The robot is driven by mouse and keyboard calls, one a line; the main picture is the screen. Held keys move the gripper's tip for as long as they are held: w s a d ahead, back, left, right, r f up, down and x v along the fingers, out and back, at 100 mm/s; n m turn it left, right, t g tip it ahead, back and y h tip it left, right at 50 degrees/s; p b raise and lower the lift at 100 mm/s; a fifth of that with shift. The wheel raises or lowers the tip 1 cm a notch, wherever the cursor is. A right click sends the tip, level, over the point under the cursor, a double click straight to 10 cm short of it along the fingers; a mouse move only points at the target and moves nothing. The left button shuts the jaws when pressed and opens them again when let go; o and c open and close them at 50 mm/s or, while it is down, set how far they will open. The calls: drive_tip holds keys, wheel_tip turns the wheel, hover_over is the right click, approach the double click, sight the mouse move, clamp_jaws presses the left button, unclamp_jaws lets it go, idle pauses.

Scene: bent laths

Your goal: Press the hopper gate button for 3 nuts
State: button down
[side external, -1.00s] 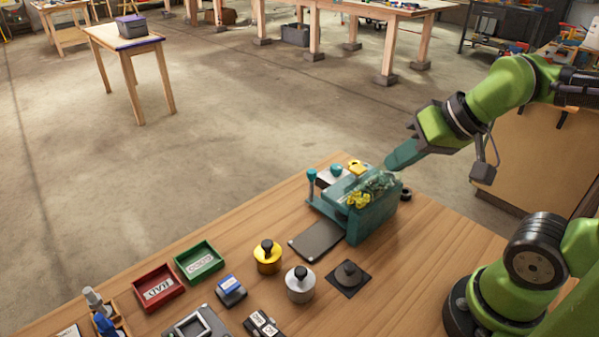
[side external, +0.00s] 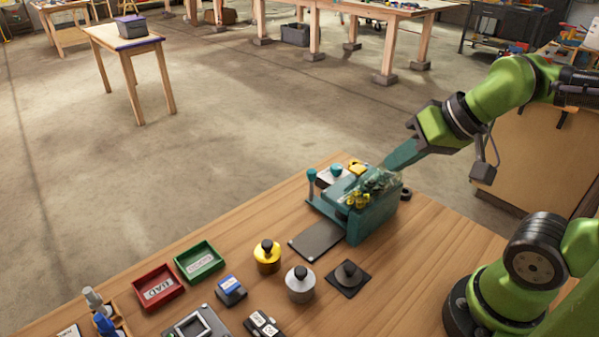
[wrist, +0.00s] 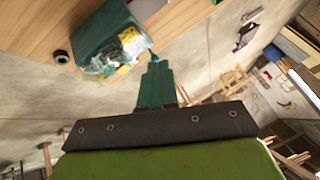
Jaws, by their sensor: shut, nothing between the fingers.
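The teal hopper (side external: 372,222) stands on the far part of the wooden table, with a clear bin of yellow nuts (side external: 360,200) on top. It also shows in the wrist view (wrist: 92,35). A teal round knob (side external: 336,170), a teal-topped post (side external: 311,177) and a yellow piece (side external: 357,168) are at its far side. I cannot tell which is the gate button. My gripper (side external: 386,166) is shut and empty, tilted down just above and behind the hopper's far end. In the wrist view its teal fingertips (wrist: 154,60) are together, near a small blue piece beside the bin.
A dark flat plate (side external: 317,240) lies before the hopper. A yellow weight (side external: 267,258), a grey weight (side external: 300,284), a red tray (side external: 159,286) and a green tray (side external: 199,262) stand nearer. A dark ring (side external: 406,193) lies beside the hopper.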

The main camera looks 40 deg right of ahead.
sight(363, 169)
drive_tip(key=w+d+f+m, duration=0.1)
drive_tip(key=w+d+m, duration=0.2)
drive_tip(key=w+d+f+m+g+y, duration=0.1)
drive_tip(key=w+d+m, duration=0.2)
drive_tip(key=w+d+f+m+g, duration=0.1)
drive_tip(key=w+d+f+m, duration=0.1)
drive_tip(key=w+d+m, duration=0.1)
drive_tip(key=shift+f+m+y, duration=0.1)
drive_tip(key=shift+m+y, duration=0.3)
drive_tip(key=w+d+r+m+t+y, duration=0.1)
drive_tip(key=w+d+r+m+y, duration=0.1)
drive_tip(key=w+m, duration=0.3)
drive_tip(key=shift+w+t, duration=0.15)
drive_tip(key=shift+t, duration=0.15)
drive_tip(key=shift+a, duration=0.1)
drive_tip(key=shift+f, duration=4.35)
drive_tip(key=shift+f, duration=0.15)
drive_tip(key=shift+f, duration=0.3)
